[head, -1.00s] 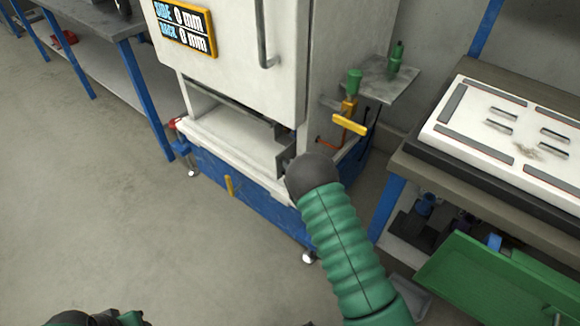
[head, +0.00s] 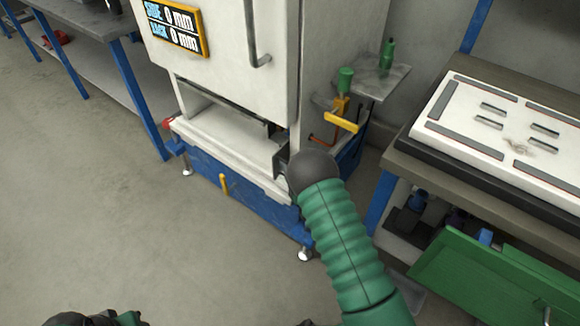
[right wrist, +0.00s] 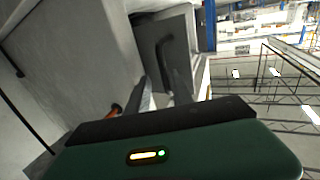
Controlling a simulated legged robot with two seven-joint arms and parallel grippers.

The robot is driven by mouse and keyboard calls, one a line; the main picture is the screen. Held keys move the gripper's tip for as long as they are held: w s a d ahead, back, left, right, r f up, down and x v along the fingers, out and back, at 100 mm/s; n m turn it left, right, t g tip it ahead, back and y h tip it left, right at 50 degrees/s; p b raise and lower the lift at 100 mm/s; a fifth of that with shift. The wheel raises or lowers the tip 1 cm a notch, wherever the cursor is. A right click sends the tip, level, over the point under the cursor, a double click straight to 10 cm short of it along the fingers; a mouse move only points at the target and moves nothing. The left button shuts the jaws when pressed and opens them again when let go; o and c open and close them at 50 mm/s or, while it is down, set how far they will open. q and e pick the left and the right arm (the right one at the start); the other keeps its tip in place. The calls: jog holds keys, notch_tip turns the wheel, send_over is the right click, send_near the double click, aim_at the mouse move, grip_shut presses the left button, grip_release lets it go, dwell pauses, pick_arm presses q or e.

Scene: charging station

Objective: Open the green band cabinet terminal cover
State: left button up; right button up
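My right gripper (right wrist: 164,92) shows two grey fingers standing apart, with a gap between them, in the right wrist view. Beyond them is a grey panel (right wrist: 184,32) with a dark bent handle (right wrist: 166,58); I cannot tell whether the fingers touch it. In the head view my right gripper (head: 281,158) is at the low front opening of the white cabinet (head: 225,85), partly hidden by my dark wrist. No green band shows clearly on the cabinet, so I cannot identify the terminal cover. Dark and green parts of my left arm show at the bottom left edge.
A yellow handle (head: 341,121) and a small shelf (head: 372,78) stick out on the cabinet's right side. A workbench (head: 445,170) with a white board (head: 500,125) and an open green drawer (head: 480,275) is at right. The floor at left is clear.

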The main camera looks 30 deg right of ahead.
jog(key=shift+a+r, duration=0.15)
jog(key=shift+s, duration=0.15)
jog(key=s+p, duration=0.2)
jog(key=s, duration=1.4)
jog(key=shift+s+f, duration=0.2)
jog(key=shift+s, duration=0.1)
jog(key=shift+w, duration=0.15)
